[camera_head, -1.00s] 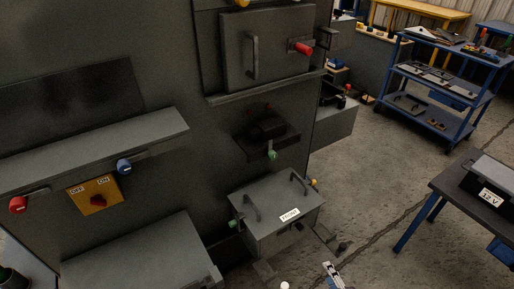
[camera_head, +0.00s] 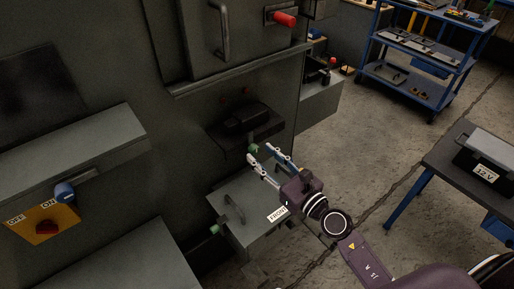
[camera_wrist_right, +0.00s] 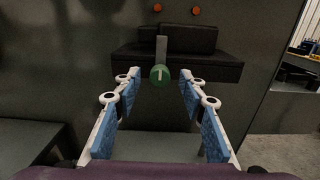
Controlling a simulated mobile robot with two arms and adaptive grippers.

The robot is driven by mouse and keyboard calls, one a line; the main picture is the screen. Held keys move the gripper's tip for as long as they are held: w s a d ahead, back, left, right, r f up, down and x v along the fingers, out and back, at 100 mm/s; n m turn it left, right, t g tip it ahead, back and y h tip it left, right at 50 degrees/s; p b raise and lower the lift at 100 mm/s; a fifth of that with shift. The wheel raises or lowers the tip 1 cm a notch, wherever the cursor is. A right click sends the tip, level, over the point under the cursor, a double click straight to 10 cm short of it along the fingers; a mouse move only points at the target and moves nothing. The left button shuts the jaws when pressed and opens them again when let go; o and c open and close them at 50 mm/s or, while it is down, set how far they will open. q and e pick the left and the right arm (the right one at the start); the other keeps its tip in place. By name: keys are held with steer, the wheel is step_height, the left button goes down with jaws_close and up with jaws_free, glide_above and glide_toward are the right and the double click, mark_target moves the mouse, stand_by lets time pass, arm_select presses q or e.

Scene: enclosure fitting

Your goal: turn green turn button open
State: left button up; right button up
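The green turn button (camera_head: 254,149) sits on the cabinet front, under a black ledge, in the head view. In the right wrist view the green button (camera_wrist_right: 159,76) is round with a pale vertical mark, with a grey bar rising above it. My right gripper (camera_head: 261,152) is open, its two blue-padded fingers pointing at the button. In the right wrist view the gripper (camera_wrist_right: 157,75) has one finger on each side of the button, with clear gaps; whether the tips reach its depth I cannot tell. My left gripper is not in view.
A black block on a ledge (camera_head: 245,122) is just above the button. A grey box labelled FRONT (camera_head: 236,203), with handles and another green knob (camera_head: 214,230), lies below. A red knob (camera_head: 284,19) is above; a 12 V case (camera_head: 486,158) stands on the right table.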

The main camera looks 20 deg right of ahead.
mark_target(253, 143)
steer(key=shift+x, duration=1.35)
jaws_close()
